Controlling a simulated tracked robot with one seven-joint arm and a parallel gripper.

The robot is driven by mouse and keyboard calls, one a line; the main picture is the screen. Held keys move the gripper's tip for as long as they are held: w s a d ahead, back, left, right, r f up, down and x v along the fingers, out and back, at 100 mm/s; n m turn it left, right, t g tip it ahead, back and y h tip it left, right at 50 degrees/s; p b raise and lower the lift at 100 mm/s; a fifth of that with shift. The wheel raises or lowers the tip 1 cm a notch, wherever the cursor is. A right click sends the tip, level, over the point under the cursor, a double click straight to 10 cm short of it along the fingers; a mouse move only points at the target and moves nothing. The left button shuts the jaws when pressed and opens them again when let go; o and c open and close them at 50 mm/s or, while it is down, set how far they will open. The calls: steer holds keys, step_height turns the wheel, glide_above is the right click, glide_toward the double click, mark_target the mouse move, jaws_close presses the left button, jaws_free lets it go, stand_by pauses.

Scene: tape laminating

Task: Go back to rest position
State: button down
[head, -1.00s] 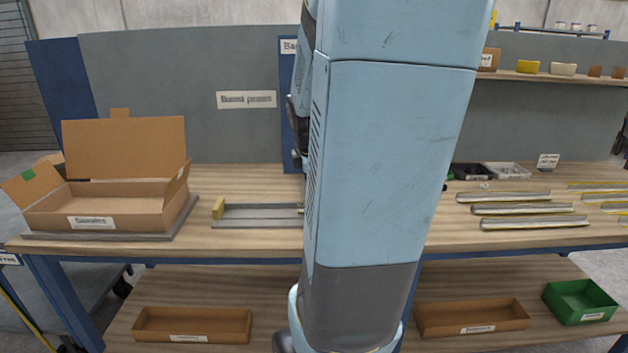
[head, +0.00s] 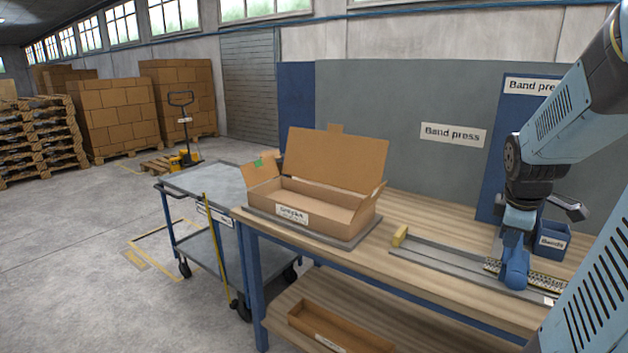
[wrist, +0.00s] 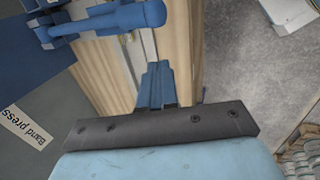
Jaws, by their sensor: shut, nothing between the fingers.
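My gripper (wrist: 157,85) shows in the wrist view, with its blue fingers together and nothing between them. It is over the wooden workbench, close to the bench edge beyond which grey floor shows. A blue rounded press part (wrist: 130,16) lies ahead of the fingers, apart from them in the picture. In the head view my bent arm (head: 575,115) comes in from the right over the bench (head: 425,212). I cannot clearly tell my fingers from the blue press parts there.
An open cardboard box (head: 315,195) stands on the bench's left. A metal rail (head: 440,260) lies along the bench, with a blue bin (head: 553,240) behind. A grey cart (head: 205,185) stands left of the bench. Open floor (head: 70,240) lies further left.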

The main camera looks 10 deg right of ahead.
steer(key=s+a+r+m+y, duration=0.1)
steer(key=s+a+r+m, duration=0.1)
steer(key=a, duration=0.6)
steer(key=s+a+r+m+t+y, duration=0.1)
steer(key=s+a+r+m, duration=0.2)
steer(key=a, duration=0.5)
steer(key=s+a+r+m+t+y, duration=0.1)
steer(key=s+a+r+m, duration=0.2)
steer(key=a, duration=0.5)
steer(key=shift+s+m, duration=0.2)
steer(key=shift+m, duration=0.7)
steer(key=c, duration=1.8)
jaws_free()
